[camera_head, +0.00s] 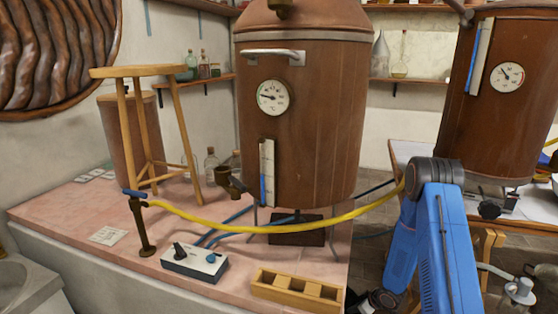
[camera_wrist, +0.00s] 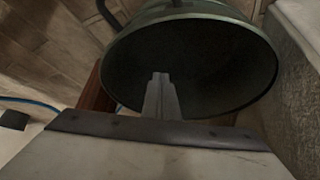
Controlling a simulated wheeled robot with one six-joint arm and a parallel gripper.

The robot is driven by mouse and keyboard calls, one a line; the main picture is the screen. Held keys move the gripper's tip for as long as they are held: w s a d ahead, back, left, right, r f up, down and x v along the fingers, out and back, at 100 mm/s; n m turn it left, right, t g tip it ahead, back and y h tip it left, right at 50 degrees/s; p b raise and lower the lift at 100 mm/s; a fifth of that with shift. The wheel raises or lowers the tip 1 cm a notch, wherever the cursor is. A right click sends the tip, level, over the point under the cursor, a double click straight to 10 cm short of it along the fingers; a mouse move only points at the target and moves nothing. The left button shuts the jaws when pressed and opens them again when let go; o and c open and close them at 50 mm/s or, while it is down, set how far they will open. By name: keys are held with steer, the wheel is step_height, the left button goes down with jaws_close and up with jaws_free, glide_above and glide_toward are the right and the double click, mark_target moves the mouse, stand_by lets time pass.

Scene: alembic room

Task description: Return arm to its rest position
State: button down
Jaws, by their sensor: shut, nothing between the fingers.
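My blue arm (camera_head: 435,240) is at the right of the head view, bent with its elbow up and its links running down toward the bottom edge. My gripper (camera_wrist: 161,80) shows in the wrist view with its two fingers together and nothing between them. The fingers point over the wide opening of a dark green round vessel (camera_wrist: 255,55). I cannot tell whether they are inside its rim. The gripper cannot be made out clearly in the head view.
A pink-topped counter (camera_head: 75,215) holds a large copper boiler (camera_head: 320,120), a wooden stool (camera_head: 135,72), a control box (camera_head: 195,262) and a wooden tray (camera_head: 268,292). A yellow hose (camera_head: 270,229) reaches toward my elbow. A second boiler (camera_head: 480,130) stands close to my arm on the right.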

steer(key=shift+r, duration=0.1)
steer(key=w+d+r+m+t+h, duration=0.1)
steer(key=d+r+h, duration=0.1)
steer(key=r, duration=0.8)
steer(key=d+r+m+h, duration=0.1)
steer(key=d+r+h, duration=0.15)
steer(key=r, duration=0.85)
steer(key=s+d+r+m+h, duration=0.1)
steer(key=s+r, duration=0.3)
steer(key=r, duration=0.4)
steer(key=s+r+m+h, duration=0.1)
steer(key=s+r, duration=0.2)
steer(key=r, duration=0.5)
steer(key=s+a+r+m, duration=0.2)
steer(key=s+r+m, duration=0.1)
steer(key=s+r, duration=1.05)
steer(key=s+a+r+y, duration=0.1)
steer(key=s+a, duration=0.2)
steer(key=s, duration=0.7)
steer(key=s+a+r+m+y, duration=0.1)
steer(key=s+a+r, duration=0.1)
steer(key=s, duration=0.8)
steer(key=shift+s+a+g, duration=0.2)
steer(key=shift+a+g, duration=0.2)
steer(key=shift+a, duration=0.25)
